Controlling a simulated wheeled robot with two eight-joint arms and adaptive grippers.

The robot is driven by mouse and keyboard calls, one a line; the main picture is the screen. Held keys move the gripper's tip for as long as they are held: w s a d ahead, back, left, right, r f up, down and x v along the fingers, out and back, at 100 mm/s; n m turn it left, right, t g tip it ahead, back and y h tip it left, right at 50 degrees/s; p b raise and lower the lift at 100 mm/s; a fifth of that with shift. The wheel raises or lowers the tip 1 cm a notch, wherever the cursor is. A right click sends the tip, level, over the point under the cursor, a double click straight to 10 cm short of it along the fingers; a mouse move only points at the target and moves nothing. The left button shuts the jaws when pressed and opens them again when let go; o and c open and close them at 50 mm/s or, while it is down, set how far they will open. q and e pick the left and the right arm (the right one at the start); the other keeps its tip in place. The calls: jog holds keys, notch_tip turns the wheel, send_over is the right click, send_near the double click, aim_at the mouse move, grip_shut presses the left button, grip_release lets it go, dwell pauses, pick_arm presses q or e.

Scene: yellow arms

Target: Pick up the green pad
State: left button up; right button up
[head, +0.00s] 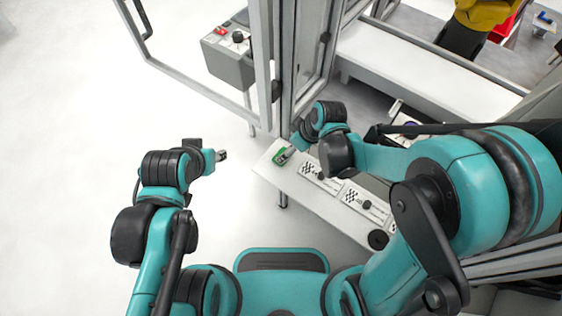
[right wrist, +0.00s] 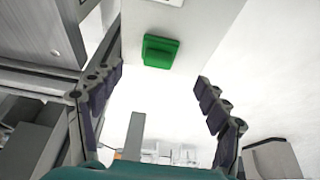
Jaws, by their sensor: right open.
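The green pad (head: 281,157) lies on the far left end of the white bench in the head view, partly hidden by my right gripper (head: 291,151). In the right wrist view the green pad (right wrist: 161,51) is a small green block on the white surface, ahead of and between the spread fingers. My right gripper (right wrist: 158,92) is open and empty, with the pad beyond its fingertips. My left gripper (head: 221,155) is held over the floor, left of the bench and apart from the pad. Its fingers are too small to read.
The white bench (head: 334,212) carries checker-marked plates (head: 367,203) with dark round parts. A metal frame post (head: 290,60) stands close behind the bench's left end. A grey control box (head: 229,58) hangs behind it. The floor at left is clear.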

aim_at(282, 151)
jog(key=b+x, duration=0.3)
jog(key=x, duration=0.5)
jog(key=shift+w+b, duration=0.2)
jog(key=shift+b, duration=0.1)
jog(key=shift+r, duration=0.2)
jog(key=c, duration=1.2)
